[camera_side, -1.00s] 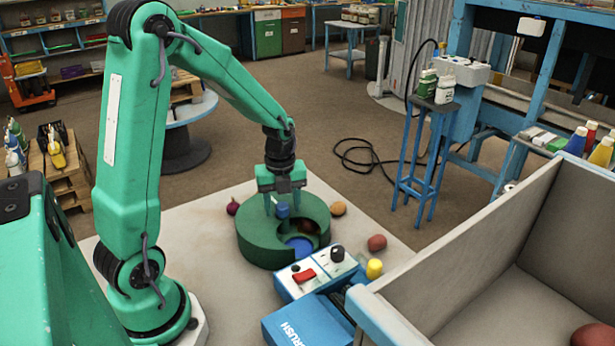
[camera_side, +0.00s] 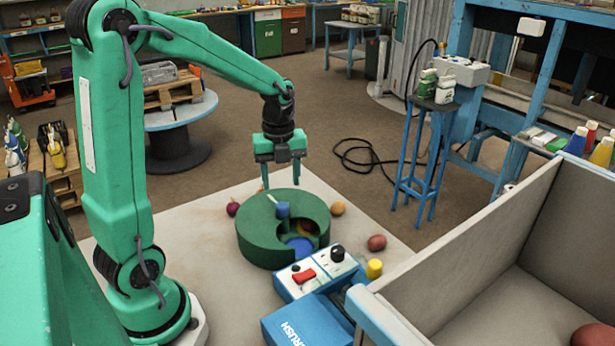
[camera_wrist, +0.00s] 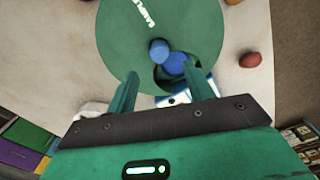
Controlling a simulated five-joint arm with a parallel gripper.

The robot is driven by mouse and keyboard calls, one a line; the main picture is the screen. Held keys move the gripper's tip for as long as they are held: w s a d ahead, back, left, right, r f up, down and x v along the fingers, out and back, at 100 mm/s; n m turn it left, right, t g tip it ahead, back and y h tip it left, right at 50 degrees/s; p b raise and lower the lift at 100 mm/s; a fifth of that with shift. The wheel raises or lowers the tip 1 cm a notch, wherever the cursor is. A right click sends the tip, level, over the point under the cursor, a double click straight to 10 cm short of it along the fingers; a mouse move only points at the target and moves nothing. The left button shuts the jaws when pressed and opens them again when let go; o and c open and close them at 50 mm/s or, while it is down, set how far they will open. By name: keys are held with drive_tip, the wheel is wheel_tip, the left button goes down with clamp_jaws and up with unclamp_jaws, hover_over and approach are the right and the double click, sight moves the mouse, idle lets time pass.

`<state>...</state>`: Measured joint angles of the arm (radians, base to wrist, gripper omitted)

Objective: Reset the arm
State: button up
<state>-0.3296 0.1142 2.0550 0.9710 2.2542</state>
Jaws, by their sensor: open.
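My green arm holds its gripper (camera_side: 281,183) above the round green drum (camera_side: 256,243) on the pale table. The jaws are open with nothing between them, and the fingertips are clear of the drum's top. The drum has a blue knob (camera_side: 283,210) on top and an opening at its front right with a blue surface (camera_side: 299,246) inside. In the wrist view the two fingers (camera_wrist: 163,92) stand apart, with the drum top (camera_wrist: 125,35) and the blue knob (camera_wrist: 159,50) beyond them.
A dark red onion (camera_side: 233,208), a tan potato-like item (camera_side: 338,208), a reddish one (camera_side: 377,242) and a yellow cylinder (camera_side: 374,268) lie around the drum. A control box (camera_side: 316,271) with a red switch stands in front. A large grey bin (camera_side: 455,270) fills the right.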

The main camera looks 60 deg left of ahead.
drive_tip(key=shift+d+r, duration=0.1)
idle(0.3)
drive_tip(key=shift+s+d+r+n, duration=0.25)
drive_tip(key=shift+d+r+n, duration=0.15)
drive_tip(key=shift+n, duration=0.2)
drive_tip(key=s+d+r+n+t, duration=0.5)
drive_tip(key=s+d+r+n, duration=0.3)
drive_tip(key=n, duration=1.2)
drive_tip(key=s+d, duration=0.2)
drive_tip(key=s, duration=0.1)
drive_tip(key=shift+s+d+r+n+t, duration=0.15)
drive_tip(key=shift+s+d+n+t, duration=0.15)
drive_tip(key=shift+s+d+n, duration=0.1)
